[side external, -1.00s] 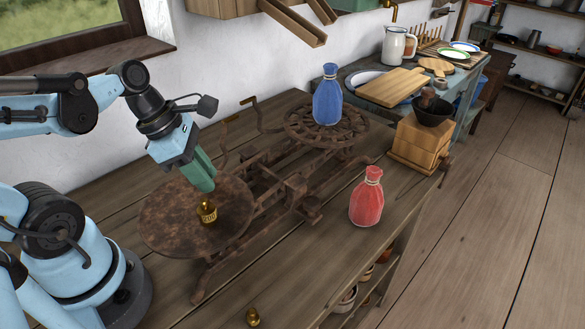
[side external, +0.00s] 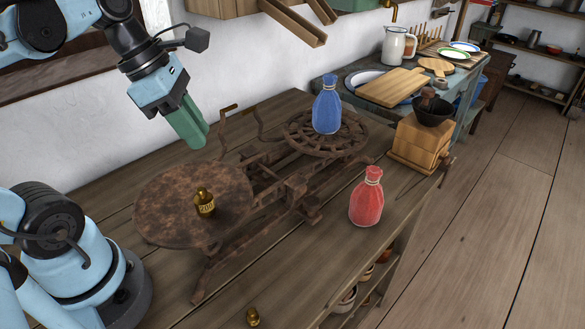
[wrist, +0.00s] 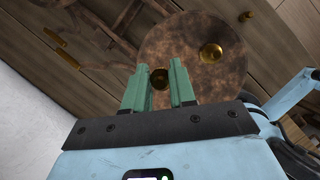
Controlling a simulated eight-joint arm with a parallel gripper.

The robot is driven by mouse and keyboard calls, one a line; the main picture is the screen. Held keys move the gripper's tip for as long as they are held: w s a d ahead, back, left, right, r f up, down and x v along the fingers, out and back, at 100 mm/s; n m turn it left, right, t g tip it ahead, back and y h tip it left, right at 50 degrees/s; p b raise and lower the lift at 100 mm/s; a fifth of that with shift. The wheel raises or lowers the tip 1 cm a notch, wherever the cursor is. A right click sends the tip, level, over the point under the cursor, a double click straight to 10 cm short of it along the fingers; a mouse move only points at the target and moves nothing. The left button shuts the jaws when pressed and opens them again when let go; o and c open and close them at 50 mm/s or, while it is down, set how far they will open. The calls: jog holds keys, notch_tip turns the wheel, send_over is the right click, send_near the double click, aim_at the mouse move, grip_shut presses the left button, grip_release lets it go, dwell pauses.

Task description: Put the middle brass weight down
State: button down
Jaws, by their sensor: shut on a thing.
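My gripper (side external: 190,136), with green fingers, is raised above and behind the rusty scale's round plate (side external: 160,218). In the wrist view the fingers are shut on a small brass weight (wrist: 158,78); in the side view the fingers hide it. I cannot tell its size rank. Another brass weight (side external: 204,203) stands upright on the plate and also shows in the wrist view (wrist: 210,52). A third brass weight (side external: 253,317) stands on the wooden bench at the front. A blue bag (side external: 327,106) sits on the scale's other pan.
A red bag (side external: 366,200) stands on the bench right of the scale. A wooden mill (side external: 419,142) stands beyond it. The scale's beam (side external: 265,185) links both pans. Bare bench (side external: 285,260) lies in front of the scale.

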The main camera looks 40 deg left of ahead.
jog(key=d+m, duration=0.1)
jog(key=d, duration=0.2)
jog(key=d+f+m+g, duration=0.1)
jog(key=d, duration=0.1)
jog(key=d+f+m+h, duration=0.1)
jog(key=d+m, duration=0.1)
jog(key=d, duration=0.1)
jog(key=shift+w+d+f, duration=0.1)
jog(key=shift+d+f, duration=0.05)
jog(key=shift+d, duration=0.2)
jog(key=s+d+f+m+g, duration=0.2)
jog(key=s+d+f+m, duration=0.1)
jog(key=s+d+m, duration=0.4)
jog(key=s+d+f+m+g, duration=0.25)
jog(key=s+d, duration=0.25)
jog(key=d, duration=0.4)
jog(key=shift+t, duration=0.35)
jog(key=w+a+f, duration=0.1)
jog(key=w+f, duration=0.1)
jog(key=w, duration=0.1)
jog(key=w+a+f, duration=0.1)
jog(key=w+f, duration=0.2)
jog(key=w, duration=0.1)
jog(key=w+a+f, duration=0.2)
jog(key=w, duration=0.2)
jog(key=shift+f, duration=0.25)
jog(key=shift+w+f, duration=0.1)
jog(key=shift+f, duration=1.9)
jog(key=shift+f, duration=0.1)
